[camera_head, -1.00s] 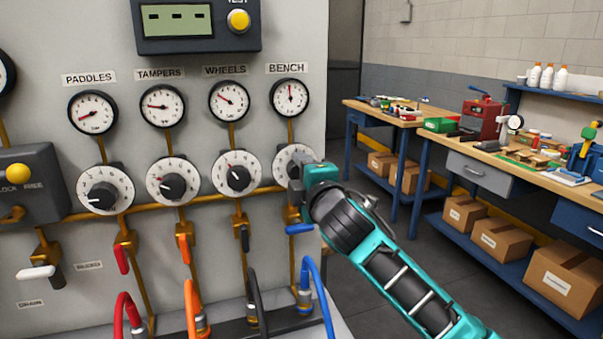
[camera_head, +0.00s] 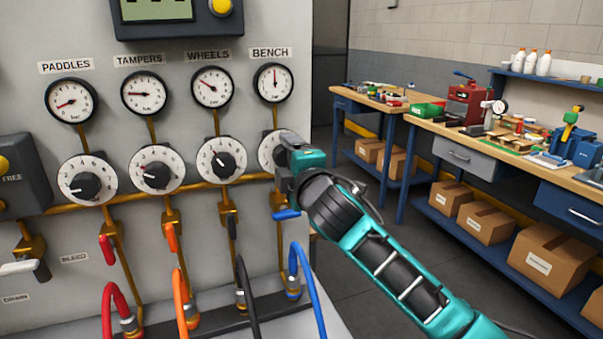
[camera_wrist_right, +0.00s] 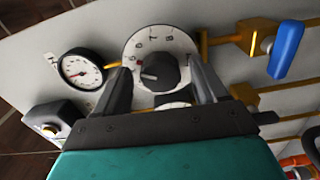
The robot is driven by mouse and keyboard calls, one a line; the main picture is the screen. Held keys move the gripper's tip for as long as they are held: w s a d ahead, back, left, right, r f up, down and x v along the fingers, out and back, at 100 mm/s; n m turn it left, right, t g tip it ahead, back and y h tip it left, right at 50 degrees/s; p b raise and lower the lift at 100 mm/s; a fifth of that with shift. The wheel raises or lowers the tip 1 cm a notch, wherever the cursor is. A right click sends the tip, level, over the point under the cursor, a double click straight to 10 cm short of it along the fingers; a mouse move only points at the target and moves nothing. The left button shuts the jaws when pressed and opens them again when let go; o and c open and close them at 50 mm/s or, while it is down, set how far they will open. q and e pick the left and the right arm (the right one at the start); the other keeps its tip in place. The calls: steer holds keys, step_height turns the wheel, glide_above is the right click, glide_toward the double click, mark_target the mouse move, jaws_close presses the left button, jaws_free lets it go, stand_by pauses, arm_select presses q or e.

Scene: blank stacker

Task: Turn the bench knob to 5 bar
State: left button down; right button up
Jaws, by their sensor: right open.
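The bench dial (camera_head: 266,153) is the rightmost of the row on the grey panel, below the bench gauge (camera_head: 273,83). The gauge needle points about straight up in the head view. My right gripper (camera_head: 283,168) is at this dial and covers its right part and its knob. In the right wrist view the dark knob (camera_wrist_right: 158,73) sits on its white numbered dial (camera_wrist_right: 133,45). My right fingers (camera_wrist_right: 160,68) are open, one on each side of the knob; contact cannot be told. The gauge (camera_wrist_right: 82,69) also shows there. My left gripper is not in view.
Paddles (camera_head: 87,179), tampers (camera_head: 157,170) and wheels (camera_head: 218,159) dials stand to the left. A blue lever (camera_head: 286,214) is just below my right gripper. Coloured hoses rise below. A workbench (camera_head: 452,131) with tools and boxes stands at the right.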

steer(key=v, duration=1.2)
steer(key=shift+s, duration=0.1)
steer(key=s+d+f+m+g+h, duration=0.1)
steer(key=s+d+f+m+g, duration=0.25)
steer(key=f, duration=0.65)
steer(key=s+d+f+m, duration=0.2)
steer(key=s+f+m, duration=0.3)
steer(key=f, duration=0.5)
steer(key=s+d+f+m+g+h, duration=0.15)
steer(key=f+m, duration=0.35)
steer(key=f, duration=0.5)
steer(key=s+d+f+m+g+h, duration=0.1)
steer(key=s+d+f+m, duration=0.4)
steer(key=s+f, duration=0.3)
steer(key=s+d, duration=0.1)
steer(key=s, duration=0.2)
steer(key=shift+f, duration=0.35)
